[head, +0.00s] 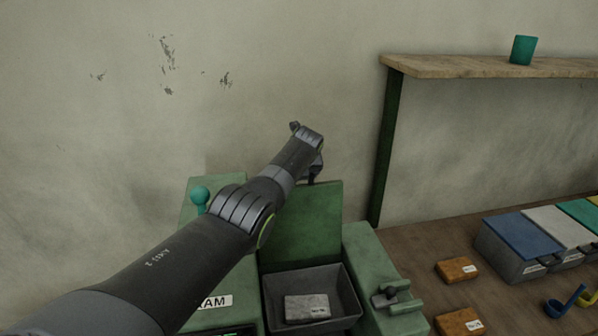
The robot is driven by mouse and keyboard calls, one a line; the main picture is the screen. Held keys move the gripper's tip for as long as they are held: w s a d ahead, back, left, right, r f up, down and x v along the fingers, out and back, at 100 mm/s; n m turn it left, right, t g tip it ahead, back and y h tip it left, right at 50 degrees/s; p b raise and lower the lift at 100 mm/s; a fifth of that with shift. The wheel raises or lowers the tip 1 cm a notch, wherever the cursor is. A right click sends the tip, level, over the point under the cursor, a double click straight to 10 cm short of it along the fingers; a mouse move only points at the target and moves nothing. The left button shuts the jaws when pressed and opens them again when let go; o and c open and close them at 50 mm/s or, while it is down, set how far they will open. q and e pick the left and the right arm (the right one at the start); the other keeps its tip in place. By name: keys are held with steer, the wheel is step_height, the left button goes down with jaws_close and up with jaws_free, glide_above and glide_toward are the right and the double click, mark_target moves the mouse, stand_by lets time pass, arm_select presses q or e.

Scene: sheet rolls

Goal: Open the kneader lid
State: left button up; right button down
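The kneader (365,262) is a green machine at the bottom middle of the head view. Its green lid (305,225) stands up behind the grey chamber (352,297), whose mouth is uncovered. A grey block with a white label (306,307) lies inside the chamber. My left arm crosses from the lower left, over the kneader's left side. My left gripper (313,174) is at the lid's top edge, its fingers small, dark and partly hidden behind the wrist. I cannot tell whether it touches the lid or is open or shut. My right gripper is out of view.
A teal ball knob (200,196) stands at the kneader's left. A grey and green fitting (393,296) juts from its right side. On the brown table are orange labelled blocks (457,269), lidded bins (520,247) and a blue scoop (565,301). A shelf (470,67) holds a teal cup (523,49).

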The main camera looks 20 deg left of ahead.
arm_select(q)
steer(key=shift+f, duration=0.1)
steer(key=o, duration=1.1)
steer(key=shift+o, duration=0.2)
steer(key=shift+s, duration=0.1)
steer(key=shift+d, duration=0.1)
steer(key=shift+s+d+r+b, duration=0.25)
steer(key=shift+r+b, duration=0.25)
steer(key=shift+r, duration=0.15)
steer(key=b+v, duration=0.5)
steer(key=v, duration=1.1)
steer(key=shift+b, duration=0.4)
